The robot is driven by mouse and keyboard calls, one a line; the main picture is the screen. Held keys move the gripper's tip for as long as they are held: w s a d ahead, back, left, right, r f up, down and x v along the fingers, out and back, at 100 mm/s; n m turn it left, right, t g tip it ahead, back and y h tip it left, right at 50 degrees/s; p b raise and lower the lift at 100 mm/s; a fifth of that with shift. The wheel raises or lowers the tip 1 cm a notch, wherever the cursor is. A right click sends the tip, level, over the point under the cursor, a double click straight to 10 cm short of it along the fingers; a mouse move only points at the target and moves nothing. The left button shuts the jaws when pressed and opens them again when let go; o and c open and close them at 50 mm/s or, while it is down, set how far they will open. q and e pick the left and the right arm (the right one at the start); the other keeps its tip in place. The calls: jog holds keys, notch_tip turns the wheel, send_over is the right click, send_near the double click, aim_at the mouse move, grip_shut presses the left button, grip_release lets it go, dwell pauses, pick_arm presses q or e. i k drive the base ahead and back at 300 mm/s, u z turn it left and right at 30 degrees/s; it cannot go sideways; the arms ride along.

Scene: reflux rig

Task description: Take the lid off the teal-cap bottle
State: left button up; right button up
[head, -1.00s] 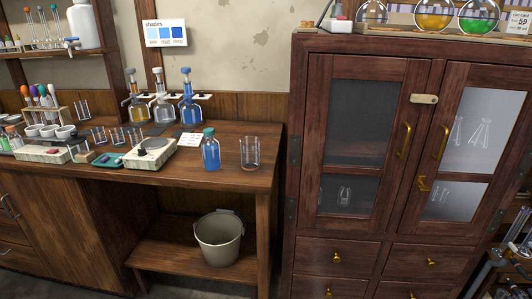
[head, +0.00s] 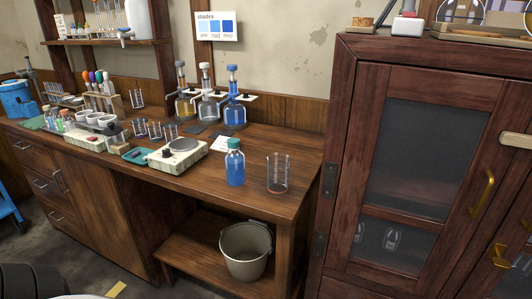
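The teal-cap bottle (head: 235,168) stands upright near the right end of the wooden bench in the head view. It holds blue liquid, and its teal lid (head: 233,143) sits on its neck. An empty clear glass beaker (head: 278,174) stands just to its right, apart from it. Neither of my grippers shows in the head view.
A white hotplate or balance (head: 176,156) lies left of the bottle. Several dispenser bottles (head: 235,111) stand behind. A dark wooden cabinet (head: 345,150) rises to the right. A bucket (head: 246,252) sits on the low shelf beneath. The bench front before the bottle is clear.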

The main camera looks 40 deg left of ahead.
aim_at(234, 158)
jog(key=i, duration=0.5)
jog(key=u, duration=0.85)
